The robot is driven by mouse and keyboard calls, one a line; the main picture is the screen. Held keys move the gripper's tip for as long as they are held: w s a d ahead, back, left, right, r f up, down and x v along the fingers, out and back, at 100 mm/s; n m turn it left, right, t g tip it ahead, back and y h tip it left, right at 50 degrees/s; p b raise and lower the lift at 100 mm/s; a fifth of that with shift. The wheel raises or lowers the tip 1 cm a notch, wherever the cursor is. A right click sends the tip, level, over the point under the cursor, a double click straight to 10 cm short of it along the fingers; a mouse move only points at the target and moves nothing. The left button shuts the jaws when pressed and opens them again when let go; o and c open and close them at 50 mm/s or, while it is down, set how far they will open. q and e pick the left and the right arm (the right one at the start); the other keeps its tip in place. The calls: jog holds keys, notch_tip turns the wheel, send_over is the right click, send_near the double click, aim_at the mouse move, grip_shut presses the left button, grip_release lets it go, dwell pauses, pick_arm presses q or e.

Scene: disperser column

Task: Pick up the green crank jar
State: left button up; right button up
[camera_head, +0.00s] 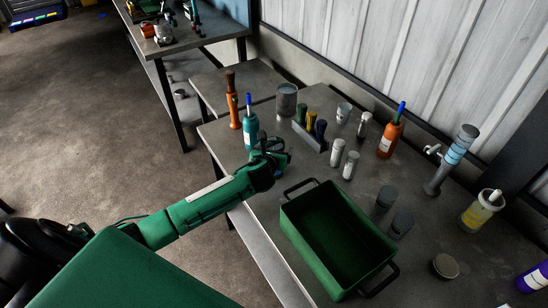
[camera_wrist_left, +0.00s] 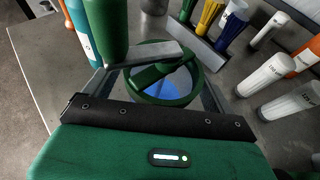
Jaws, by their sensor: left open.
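The green crank jar (camera_wrist_left: 172,96) shows in the left wrist view as a round green rim with blue inside. A grey crank arm (camera_wrist_left: 152,54) crosses its top and carries a tall green handle (camera_wrist_left: 105,28). In the head view the jar (camera_head: 271,146) stands near the table's left edge, partly hidden by my left gripper (camera_head: 268,160). My left gripper, also in the left wrist view (camera_wrist_left: 160,75), is open with its fingers on either side of the jar. I cannot tell whether they touch it. My right gripper is not in view.
A teal bottle (camera_head: 250,130) stands close behind the jar. A green crate (camera_head: 310,248) with black handles sits to the right of my arm. White jars (camera_head: 337,152) and a rack with coloured handles (camera_head: 309,139) stand beyond it. A wall bounds the back.

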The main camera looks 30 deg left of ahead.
pick_arm(q)
jog(key=c, duration=1)
jog(key=shift+c, duration=1.4)
jog(key=shift+r, duration=0.1)
